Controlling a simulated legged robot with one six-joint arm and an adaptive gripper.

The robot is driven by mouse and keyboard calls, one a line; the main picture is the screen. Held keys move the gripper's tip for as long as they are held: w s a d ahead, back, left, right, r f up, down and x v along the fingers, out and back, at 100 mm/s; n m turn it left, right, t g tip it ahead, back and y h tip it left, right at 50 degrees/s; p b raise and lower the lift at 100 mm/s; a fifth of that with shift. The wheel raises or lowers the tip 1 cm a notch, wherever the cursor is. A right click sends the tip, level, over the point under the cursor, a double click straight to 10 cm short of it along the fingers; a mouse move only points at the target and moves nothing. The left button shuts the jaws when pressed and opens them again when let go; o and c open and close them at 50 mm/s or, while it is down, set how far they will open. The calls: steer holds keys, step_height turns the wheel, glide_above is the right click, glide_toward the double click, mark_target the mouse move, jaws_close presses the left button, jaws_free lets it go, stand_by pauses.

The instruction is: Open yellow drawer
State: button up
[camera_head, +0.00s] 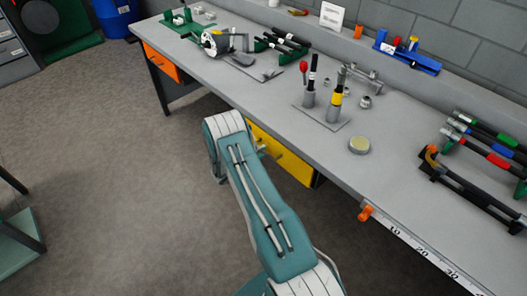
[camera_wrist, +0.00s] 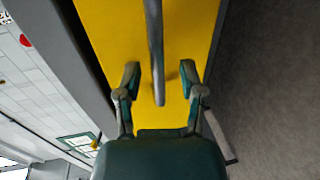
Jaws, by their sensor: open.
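The yellow drawer (camera_head: 292,165) is under the front of the grey workbench, partly hidden by my arm. Its front looks flush with the bench, and it fills much of the wrist view (camera_wrist: 110,30). A grey bar handle (camera_wrist: 155,40) runs down the middle of the yellow front in the wrist view. My gripper (camera_wrist: 160,76) is open, with one finger on each side of the bar's end. Gaps show between the bar and both fingers. Whether the bar lies fully at fingertip depth is unclear. In the head view, my gripper is mostly hidden behind my arm.
An orange drawer (camera_head: 161,62) is farther left under the workbench (camera_head: 400,178). Tools on stands cover parts of the bench top. An orange clamp (camera_head: 366,213) sits on its front edge. Open floor (camera_head: 120,150) lies to the left of my arm.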

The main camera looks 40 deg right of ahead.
steer(key=shift+d+f, duration=0.1)
steer(key=shift+d, duration=0.55)
jaws_close()
steer(key=shift+a, duration=0.1)
steer(key=f+v, duration=0.2)
steer(key=v, duration=1)
steer(key=a+f+v, duration=0.1)
steer(key=f+v, duration=0.2)
steer(key=v, duration=1)
steer(key=shift+s+a+f, duration=0.2)
steer(key=shift+s+a, duration=0.05)
steer(key=shift+s, duration=0.05)
